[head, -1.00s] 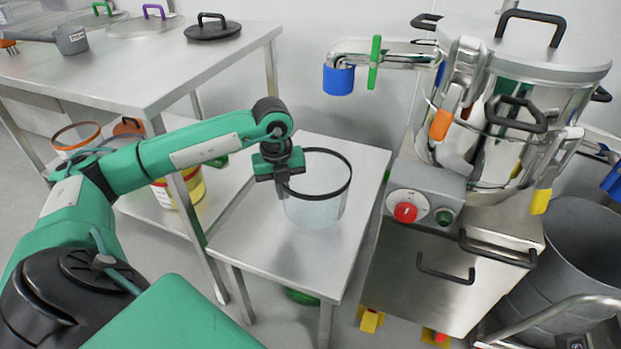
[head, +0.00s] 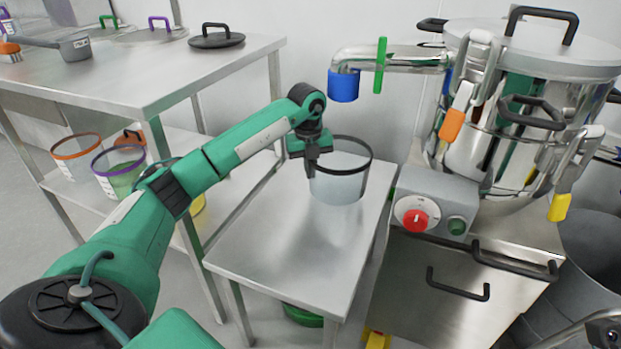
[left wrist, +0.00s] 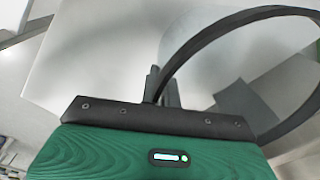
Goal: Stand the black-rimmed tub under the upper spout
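The black-rimmed tub (head: 340,188) is clear, upright and over the low steel table (head: 270,250). I cannot tell whether its base touches the tabletop. My left gripper (head: 311,165) is shut on the near left side of its rim. In the left wrist view the fingers (left wrist: 162,90) meet at the black rim (left wrist: 225,28). The upper spout (head: 343,86) has a blue end and a green valve handle, and hangs above and behind the tub, close to straight over it in the picture.
The steel vessel (head: 530,120) with clamps stands right of the table, above a control box (head: 432,208) with a red knob. A taller bench (head: 140,70) at left holds lids and a scoop. Orange-rimmed (head: 78,158) and purple-rimmed (head: 118,172) tubs sit on its lower shelf.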

